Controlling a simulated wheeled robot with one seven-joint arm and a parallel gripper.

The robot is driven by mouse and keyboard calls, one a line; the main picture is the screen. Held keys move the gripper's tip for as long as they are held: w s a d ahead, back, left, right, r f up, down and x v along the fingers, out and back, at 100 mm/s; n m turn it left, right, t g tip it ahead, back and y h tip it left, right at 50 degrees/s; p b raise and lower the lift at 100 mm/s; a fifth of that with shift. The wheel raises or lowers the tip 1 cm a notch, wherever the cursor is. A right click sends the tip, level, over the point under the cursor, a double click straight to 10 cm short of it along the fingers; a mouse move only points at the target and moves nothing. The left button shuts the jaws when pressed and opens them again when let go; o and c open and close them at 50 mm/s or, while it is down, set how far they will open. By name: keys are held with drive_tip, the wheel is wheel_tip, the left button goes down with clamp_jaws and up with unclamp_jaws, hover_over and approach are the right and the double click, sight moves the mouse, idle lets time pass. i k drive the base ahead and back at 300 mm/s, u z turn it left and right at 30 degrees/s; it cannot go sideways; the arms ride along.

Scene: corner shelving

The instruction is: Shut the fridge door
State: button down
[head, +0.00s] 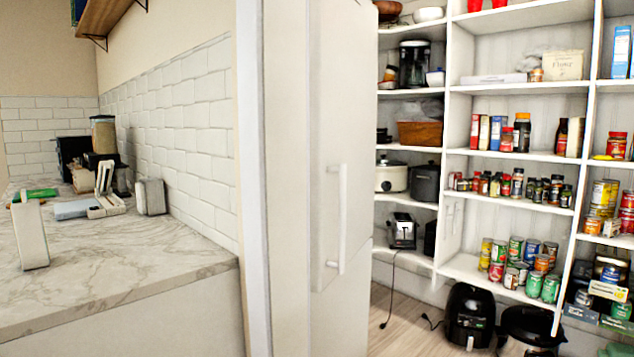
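The fridge is a tall white unit in the middle of the head view, seen at a steep angle. Its door (350,110) is a flat white panel with a long vertical white handle (337,220). The door's lower edge slants up to the right, with another white panel (338,325) below it. I see no fridge interior or fridge shelves. I cannot tell from this angle whether the door is fully shut or slightly ajar. My gripper is not in view.
White corner shelves (520,90) with cans, jars and appliances fill the right. Black appliances (470,315) stand on the wooden floor (395,290) there, with a loose cord. A marble counter (130,255) with several objects lies left of the fridge.

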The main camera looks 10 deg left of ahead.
sight(343, 34)
drive_tip(key=u, duration=0.15)
drive_tip(key=i, duration=0.95)
drive_tip(key=z, duration=0.7)
